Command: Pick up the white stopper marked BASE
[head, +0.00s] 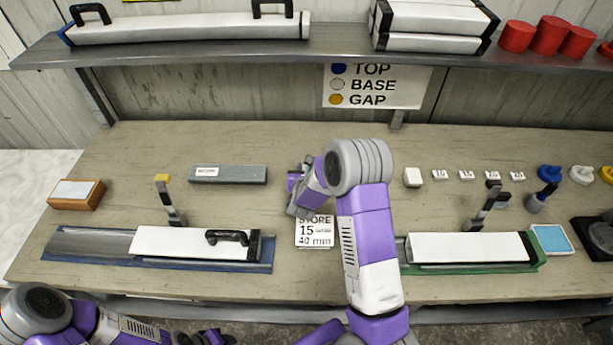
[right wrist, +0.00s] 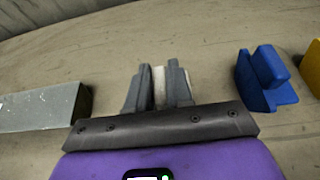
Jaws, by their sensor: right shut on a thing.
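My right gripper (head: 299,196) is over the middle of the bench, just right of a long grey bar (head: 228,174). In the right wrist view its two grey fingers (right wrist: 158,88) are shut on a white piece (right wrist: 158,84), of which only a narrow strip shows between them. Its marking is hidden, and in the head view the gripper and arm hide it. Another white stopper-like piece (head: 582,175) stands at the far right of the bench. My left gripper (head: 206,338) is partly in view at the bottom edge, away from the bench top; its opening is unclear.
A blue stopper (right wrist: 266,80) and a yellow piece (right wrist: 312,66) stand right of the right gripper. A store card (head: 314,231) lies in front of it. Liner trays, blue (head: 85,243) and green (head: 542,262), flank the card, with upright posts (head: 172,202) behind.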

